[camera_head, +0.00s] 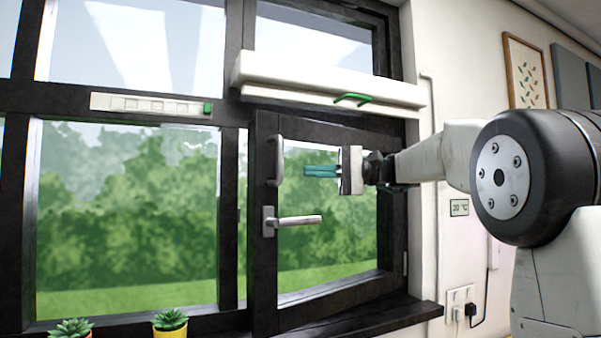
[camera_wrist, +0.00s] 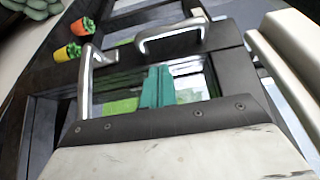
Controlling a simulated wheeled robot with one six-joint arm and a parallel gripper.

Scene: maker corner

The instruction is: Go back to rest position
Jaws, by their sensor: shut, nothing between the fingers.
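My gripper (camera_head: 321,171) is in front of the right window sash, pointing left, with its teal fingers closed together and empty. In the wrist view the closed teal fingers (camera_wrist: 156,87) show against the window glass. The sash (camera_head: 262,240) has a dark frame and appears to stand at an angle to the main frame. Its silver lever handle (camera_head: 298,221) lies nearly level, below my fingers. A grey pull handle (camera_head: 275,160) is on the sash edge, left of my fingers. Both handles, the lever (camera_wrist: 88,82) and the pull (camera_wrist: 170,36), also show in the wrist view, apart from my fingers.
A white blind box (camera_head: 330,88) with a green handle (camera_head: 353,98) juts out above the sash. Potted succulents (camera_head: 170,322) stand along the bottom edge. A white vent strip (camera_head: 150,104) is on the left frame. A socket with plugs (camera_head: 461,307) is low on the wall.

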